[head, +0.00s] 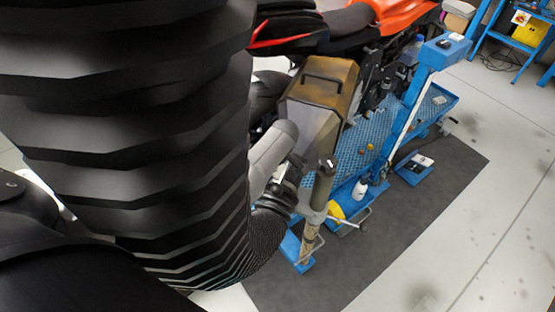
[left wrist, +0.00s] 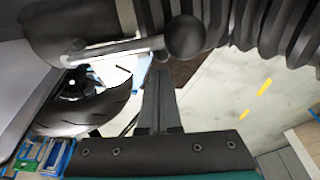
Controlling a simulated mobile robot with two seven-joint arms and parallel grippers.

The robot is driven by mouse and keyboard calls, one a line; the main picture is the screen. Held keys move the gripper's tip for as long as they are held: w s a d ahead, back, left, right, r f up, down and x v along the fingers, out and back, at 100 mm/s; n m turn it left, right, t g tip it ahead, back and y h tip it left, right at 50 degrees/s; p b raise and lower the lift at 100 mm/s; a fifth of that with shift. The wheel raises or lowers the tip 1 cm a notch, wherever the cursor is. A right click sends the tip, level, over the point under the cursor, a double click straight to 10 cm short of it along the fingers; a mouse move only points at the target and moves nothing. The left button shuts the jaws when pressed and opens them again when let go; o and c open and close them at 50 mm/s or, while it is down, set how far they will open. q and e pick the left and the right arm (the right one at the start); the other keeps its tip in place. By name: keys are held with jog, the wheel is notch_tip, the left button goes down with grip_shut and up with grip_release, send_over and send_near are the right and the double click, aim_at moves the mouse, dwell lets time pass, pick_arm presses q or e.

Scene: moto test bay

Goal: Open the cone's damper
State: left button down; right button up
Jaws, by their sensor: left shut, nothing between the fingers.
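In the left wrist view a dark, rounded body, which looks like the cone (left wrist: 75,22), fills the upper left. A pale metal lever (left wrist: 110,49) runs along it and ends in a black ball knob (left wrist: 185,37), apparently the damper's handle. My left gripper (left wrist: 158,72) is shut and empty. Its fingertips show just below the knob and lever; I cannot tell whether they touch. In the head view a dark fitting at the hose's end (head: 272,205) sits beside a grey cylinder (head: 272,150). The lever and my left gripper cannot be made out there. My right gripper is in neither view.
A thick black corrugated hose (head: 130,120) blocks much of the head view; its ribs (left wrist: 265,28) also show in the left wrist view. An orange motorcycle (head: 400,12) stands on a blue lift (head: 365,150). A dark mat (head: 430,205) and open floor (head: 510,215) lie right.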

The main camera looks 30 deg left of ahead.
pick_arm(q)
jog(key=p+v, duration=0.2)
jog(key=v, duration=0.8)
jog(key=shift+w+p, duration=0.15)
jog(key=shift+p, duration=0.2)
jog(key=shift+f, duration=0.1)
